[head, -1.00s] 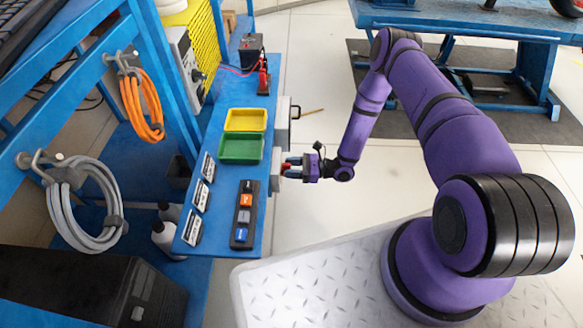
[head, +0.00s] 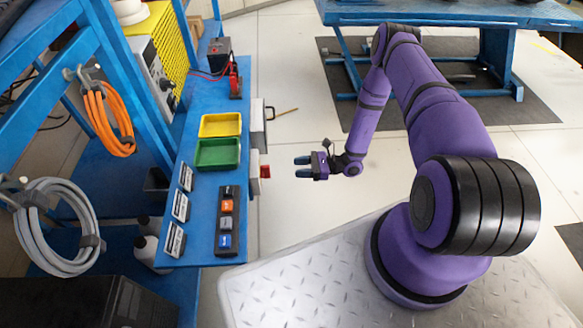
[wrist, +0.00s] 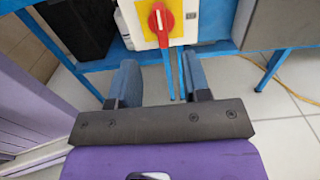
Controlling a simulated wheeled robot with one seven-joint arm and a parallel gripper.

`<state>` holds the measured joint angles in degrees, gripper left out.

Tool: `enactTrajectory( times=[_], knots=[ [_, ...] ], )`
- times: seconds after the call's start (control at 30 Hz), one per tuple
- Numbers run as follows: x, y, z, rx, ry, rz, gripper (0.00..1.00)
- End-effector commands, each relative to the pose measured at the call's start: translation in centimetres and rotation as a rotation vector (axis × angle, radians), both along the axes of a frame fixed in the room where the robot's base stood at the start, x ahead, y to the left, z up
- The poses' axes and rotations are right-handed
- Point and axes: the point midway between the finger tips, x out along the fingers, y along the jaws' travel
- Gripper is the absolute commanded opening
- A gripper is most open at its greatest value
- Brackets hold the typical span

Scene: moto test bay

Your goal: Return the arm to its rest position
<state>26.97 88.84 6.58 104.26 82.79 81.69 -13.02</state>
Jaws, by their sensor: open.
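My gripper (head: 303,167) is open and empty in the head view, over the floor to the right of the blue bench. Its two blue-grey fingers point left toward a red rotary switch (head: 265,171) on the bench's edge, with a clear gap between. In the wrist view the fingers (wrist: 160,82) are spread apart with nothing between them. The red knob (wrist: 161,20) sits on a pale box with a yellow plate, ahead of the fingertips, its handle roughly upright. My purple arm is bent, reaching out from the base.
The blue bench (head: 200,255) holds a yellow tray (head: 220,125), a green tray (head: 217,154) and a black button strip (head: 228,220). A grey box (head: 257,125) with a lever sticks out from its edge. A blue table (head: 450,14) stands behind my arm. Open floor lies around the gripper.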

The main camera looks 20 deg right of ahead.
Motion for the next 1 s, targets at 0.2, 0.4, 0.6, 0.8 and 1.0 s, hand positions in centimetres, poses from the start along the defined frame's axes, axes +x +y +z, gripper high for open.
enactTrajectory(
  times=[0.2,0.4,0.6,0.8,1.0],
  knots=[
    [-0.1,-0.3,0.0,0.0,0.0,0.0,0.44],
    [-0.1,-0.2,0.0,0.0,0.0,0.0,0.44],
    [0.0,-0.2,0.2,-0.002,-0.003,0.003,0.44],
    [1.3,-0.5,3.6,-0.043,-0.051,0.076,0.44],
    [2.9,-0.7,10.1,-0.128,-0.145,0.219,0.44]
  ],
)
